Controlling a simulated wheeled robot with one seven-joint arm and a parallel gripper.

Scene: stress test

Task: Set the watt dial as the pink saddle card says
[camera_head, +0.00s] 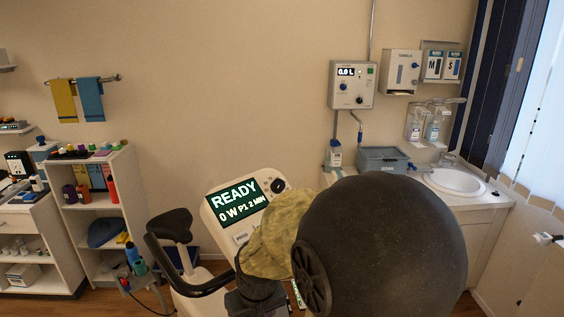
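The exercise bike's console (240,208) stands in the lower middle, its screen (237,203) lit with "READY" and "0 W P1 2 MIN". A round knob (278,185) sits at the console's upper right; I cannot read its setting. The black saddle (171,225) shows left of the console. I see no pink card on its visible part. A crumpled yellow-green thing, perhaps cloth (277,238), covers the console's lower right. A large dark rounded part, likely my arm, fills the lower middle right. I cannot make out my gripper.
Black handlebar (190,285) curves left of the console. A shelf unit (100,215) with bottles stands at left. A counter with a sink (455,181), a grey box (383,160) and a wall unit reading "0.0 L" (351,85) are at right.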

